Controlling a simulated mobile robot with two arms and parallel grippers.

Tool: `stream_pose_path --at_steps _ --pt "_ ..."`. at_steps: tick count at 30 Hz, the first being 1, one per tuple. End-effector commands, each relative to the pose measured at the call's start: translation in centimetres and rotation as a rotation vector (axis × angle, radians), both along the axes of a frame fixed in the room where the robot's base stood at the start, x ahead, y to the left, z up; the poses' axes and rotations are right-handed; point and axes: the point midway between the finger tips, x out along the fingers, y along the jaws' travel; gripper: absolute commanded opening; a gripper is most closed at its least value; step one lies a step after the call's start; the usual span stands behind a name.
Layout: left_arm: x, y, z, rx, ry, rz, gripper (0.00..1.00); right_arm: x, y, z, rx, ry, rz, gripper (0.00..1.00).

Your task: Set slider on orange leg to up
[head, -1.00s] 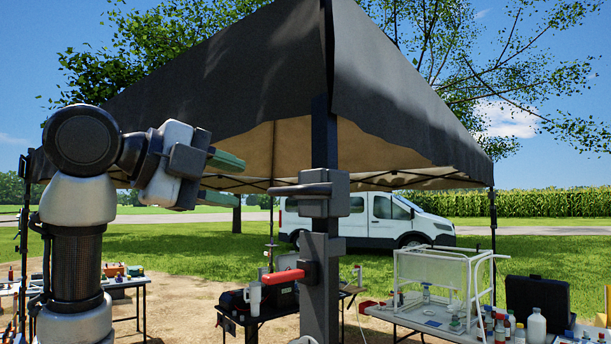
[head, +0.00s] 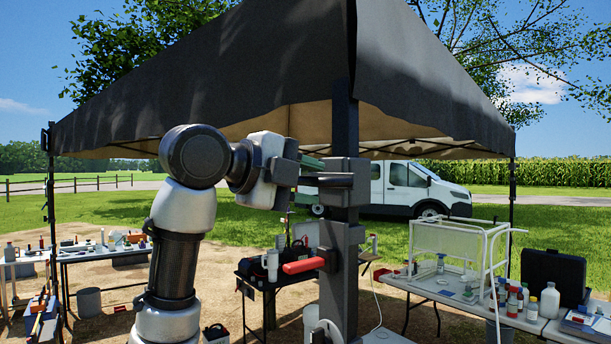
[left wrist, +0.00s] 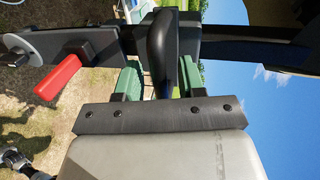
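The near canopy leg (head: 339,283) is a dark upright post. A grey slider block (head: 351,183) sits on its upper part, with a dark handle (head: 328,180) sticking out to the left. A red-orange lever (head: 303,266) juts out lower on the same leg; it also shows in the left wrist view (left wrist: 58,77). My left gripper (head: 311,173) is at the slider handle. In the left wrist view, the green fingers of my left gripper (left wrist: 159,80) are apart, with the black handle (left wrist: 156,48) between them and gaps on both sides. My right gripper is not in view.
A black canopy (head: 240,85) spreads above. A table (head: 425,290) with a white frame (head: 455,245) and bottles stands to the right. A small dark table (head: 255,285) stands behind the leg, and more tables are at left. A white van (head: 405,187) is parked behind.

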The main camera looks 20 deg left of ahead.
Motion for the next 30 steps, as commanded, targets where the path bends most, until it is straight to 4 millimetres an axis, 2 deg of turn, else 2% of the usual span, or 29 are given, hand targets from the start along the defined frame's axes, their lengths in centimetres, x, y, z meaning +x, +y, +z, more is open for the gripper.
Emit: stream_pose_path --at_steps 5,12,13,22,30 --pt "0.0 0.0 0.0 0.0 0.0 0.0 0.39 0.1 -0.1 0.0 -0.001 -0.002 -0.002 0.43" --pt "0.0 0.0 0.0 -0.001 0.001 0.0 0.03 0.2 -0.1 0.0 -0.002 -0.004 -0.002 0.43" --pt "0.0 0.0 0.0 -0.001 0.001 0.0 0.0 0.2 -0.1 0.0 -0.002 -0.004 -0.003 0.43" --pt "0.0 0.1 0.4 0.0 -0.001 0.001 0.0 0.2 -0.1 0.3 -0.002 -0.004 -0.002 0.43" --pt "0.0 0.1 4.3 -0.002 -0.002 0.003 0.0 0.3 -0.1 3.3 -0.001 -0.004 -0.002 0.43"
